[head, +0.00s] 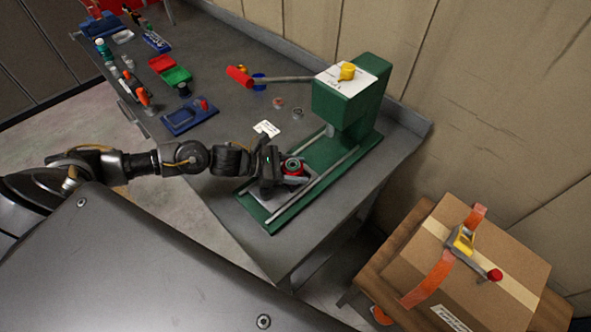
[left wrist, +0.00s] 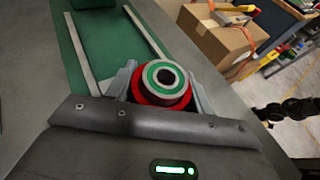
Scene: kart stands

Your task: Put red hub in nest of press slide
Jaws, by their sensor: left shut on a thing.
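My left gripper (head: 277,166) is shut on the red hub (head: 292,167), over the front part of the green press (head: 360,110). In the left wrist view the red hub (left wrist: 152,92) sits between the two grey fingers, with a green ring and a dark centre bore on its top face. Below it in the head view is the grey press slide (head: 262,194), between the two light rails. The nest is hidden under the hub and gripper, so I cannot tell whether the hub touches it.
The press has a lever with a red grip (head: 239,76). Red and green bins (head: 172,71), a blue tray (head: 190,117) and small parts lie on the grey bench. A strapped cardboard box (head: 470,265) stands at the right. A white card (head: 267,128) lies beside the press.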

